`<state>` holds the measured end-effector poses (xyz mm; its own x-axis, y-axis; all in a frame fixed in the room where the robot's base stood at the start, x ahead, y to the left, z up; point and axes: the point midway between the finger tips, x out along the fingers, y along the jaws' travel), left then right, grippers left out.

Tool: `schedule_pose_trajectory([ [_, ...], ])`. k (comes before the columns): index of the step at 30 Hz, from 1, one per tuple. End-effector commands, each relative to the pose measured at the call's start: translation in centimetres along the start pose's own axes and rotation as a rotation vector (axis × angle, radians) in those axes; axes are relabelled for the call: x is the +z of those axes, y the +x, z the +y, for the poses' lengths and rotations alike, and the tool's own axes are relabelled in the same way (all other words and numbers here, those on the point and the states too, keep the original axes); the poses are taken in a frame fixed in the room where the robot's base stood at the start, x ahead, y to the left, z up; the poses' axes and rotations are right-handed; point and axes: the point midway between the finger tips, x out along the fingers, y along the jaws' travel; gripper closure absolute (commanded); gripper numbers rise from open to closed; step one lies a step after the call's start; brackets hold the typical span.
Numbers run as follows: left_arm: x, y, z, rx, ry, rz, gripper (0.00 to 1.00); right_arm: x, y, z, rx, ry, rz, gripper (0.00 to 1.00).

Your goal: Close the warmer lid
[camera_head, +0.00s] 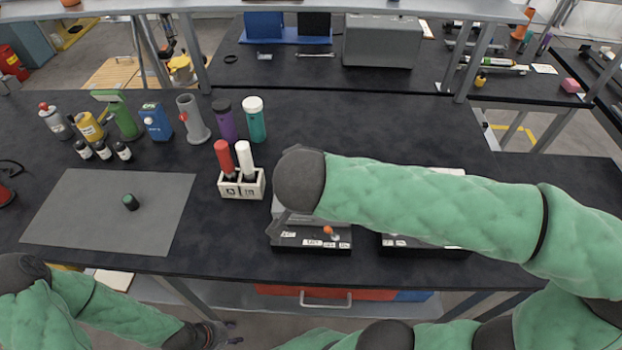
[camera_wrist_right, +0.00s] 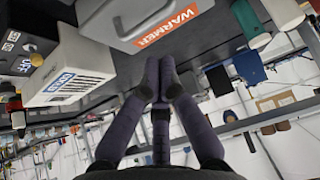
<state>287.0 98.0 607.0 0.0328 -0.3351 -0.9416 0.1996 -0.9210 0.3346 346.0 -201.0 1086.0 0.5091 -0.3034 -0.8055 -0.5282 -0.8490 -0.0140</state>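The warmer shows in the right wrist view as a grey box with a handle and an orange label (camera_wrist_right: 172,24) reading WARMER. The angle of its lid (camera_wrist_right: 128,14) cannot be told. My right gripper (camera_wrist_right: 161,68) has its dark fingers drawn together with nothing seen between them, and the tips appear near the label's lower edge. Contact is unclear. In the head view my right arm hides that gripper and covers much of two grey-and-black devices on the bench. My left gripper (camera_head: 212,335) is low at the left, in front of the bench; its fingers are unclear.
A white rack (camera_head: 241,190) with a red-capped and a white-capped tube stands left of my right wrist. Bottles and a green device (camera_head: 118,115) stand further left. A grey mat (camera_head: 90,215) holds a small dark cap (camera_head: 130,202). The bench behind my right arm is clear.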

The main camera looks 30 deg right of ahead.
Motion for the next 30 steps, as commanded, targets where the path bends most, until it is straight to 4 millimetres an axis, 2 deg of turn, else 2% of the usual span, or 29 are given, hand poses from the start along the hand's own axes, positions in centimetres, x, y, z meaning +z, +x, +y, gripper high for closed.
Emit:
schedule_pose_trajectory([
  [9, 0.1, -1.6, 0.6, 0.000, 0.000, 0.000, 0.60, 2.0, -4.1, -0.1, -0.004, -0.004, 0.001, 1.00],
  [15, 0.1, -2.1, 0.7, 0.000, 0.000, 0.000, 0.60, 3.0, -5.7, -0.1, -0.003, -0.003, 0.000, 1.00],
  [30, 0.1, -2.2, 0.8, 0.000, 0.000, 0.000, 0.60, 3.5, -6.4, 0.1, 0.000, 0.000, 0.000, 1.00],
])
